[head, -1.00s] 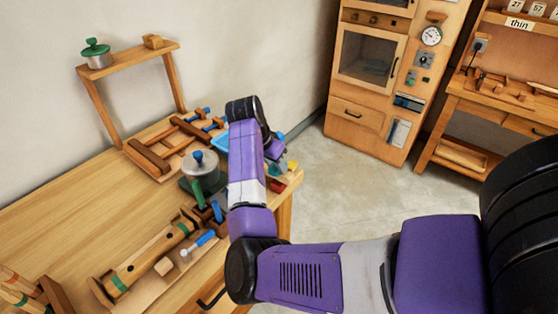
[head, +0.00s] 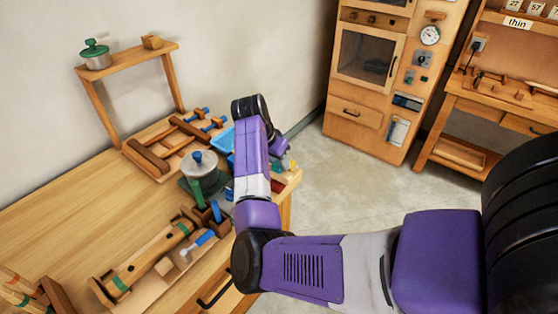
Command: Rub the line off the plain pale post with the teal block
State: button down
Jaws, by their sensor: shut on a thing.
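My gripper (head: 281,158) is small in view at the right end of the wooden table, below my purple wrist, and its fingers are mostly hidden. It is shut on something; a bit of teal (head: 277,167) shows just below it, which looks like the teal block. A small pale yellowish upright piece (head: 292,165) stands close to its right. I cannot tell whether this is the plain pale post, and no line on it can be made out. Whether the block touches it cannot be told. My forearm hides part of this table end.
On the table (head: 70,205) are a grey lidded pot (head: 201,172), a blue tray (head: 223,141) partly behind my forearm, a wooden rack (head: 160,155), and a banded wooden log (head: 150,262) in a holder. A small shelf (head: 125,62) stands behind. The table's left middle is clear.

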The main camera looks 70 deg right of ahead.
jog(key=shift+w+a+p, duration=0.25)
jog(key=shift+a+p, duration=0.15)
jog(key=shift+a, duration=0.8)
jog(key=shift+s+d+f, duration=0.1)
jog(key=shift+s+d, duration=0.1)
jog(key=shift+d, duration=0.55)
jog(key=shift+s+d, duration=0.15)
jog(key=shift+d, duration=0.6)
notch_tip(320, 180, up, 4)
jog(key=p, duration=0.3)
jog(key=shift+w+p, duration=0.1)
jog(key=shift+p, duration=0.2)
jog(key=shift+w+r, duration=0.1)
jog(key=shift+r, duration=0.95)
